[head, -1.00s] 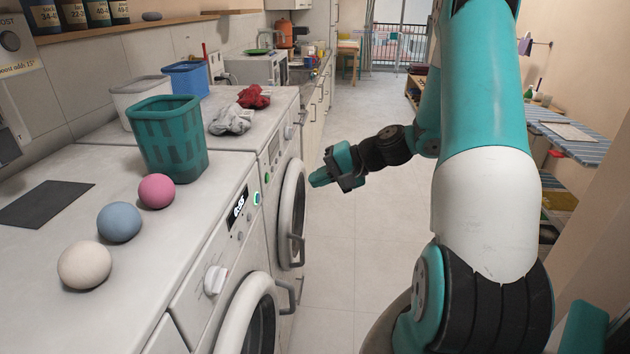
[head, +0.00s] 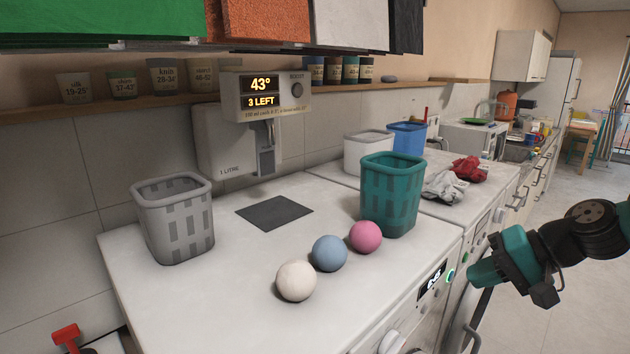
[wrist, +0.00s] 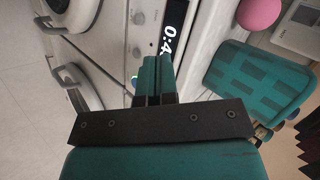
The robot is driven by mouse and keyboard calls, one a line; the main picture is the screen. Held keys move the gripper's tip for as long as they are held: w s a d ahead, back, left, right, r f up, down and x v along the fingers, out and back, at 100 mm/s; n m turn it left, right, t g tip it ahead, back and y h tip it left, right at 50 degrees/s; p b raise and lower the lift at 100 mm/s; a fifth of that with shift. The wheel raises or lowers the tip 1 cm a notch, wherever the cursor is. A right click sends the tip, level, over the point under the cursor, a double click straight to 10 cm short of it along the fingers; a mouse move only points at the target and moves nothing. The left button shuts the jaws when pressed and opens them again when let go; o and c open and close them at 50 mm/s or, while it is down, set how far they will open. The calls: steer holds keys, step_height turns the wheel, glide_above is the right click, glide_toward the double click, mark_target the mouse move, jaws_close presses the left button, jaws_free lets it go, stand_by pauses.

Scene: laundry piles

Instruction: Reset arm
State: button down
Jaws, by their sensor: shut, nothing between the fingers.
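My gripper (head: 474,277) is teal and black, at the right of the head view, in front of the washing machines' front edge. Its fingers are shut with nothing between them, and they point left toward the machine. In the wrist view my gripper (wrist: 153,75) shows its two fingers pressed together, pointing at a machine panel (wrist: 165,25) with a lit display. The fingers look apart from the panel, but the exact distance cannot be told. Part of my arm runs out of the head view at the right.
White, blue and pink balls (head: 296,281) (head: 329,253) (head: 365,237) lie on the machine top (head: 215,300). A teal basket (head: 390,200), grey basket (head: 175,225), white basket (head: 367,155) and blue basket (head: 408,138) stand there. Grey cloth (head: 443,187) and red cloth (head: 468,169) lie behind. Floor at right is clear.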

steer(key=s+a+r+n+g+h, duration=0.2)
steer(key=s+a+n, duration=0.3)
steer(key=s+a, duration=0.3)
steer(key=s+a+r+n+g+h, duration=0.2)
steer(key=s+a+n, duration=0.4)
steer(key=s, duration=0.5)
step_height(320, 180, up, 2)
steer(key=a+g, duration=0.1)
steer(key=a, duration=0.1)
steer(key=shift+s+a+r+n+b, duration=0.2)
steer(key=shift+s+a+n+b, duration=0.1)
steer(key=shift+s+a, duration=0.1)
steer(key=shift+w, duration=0.1)
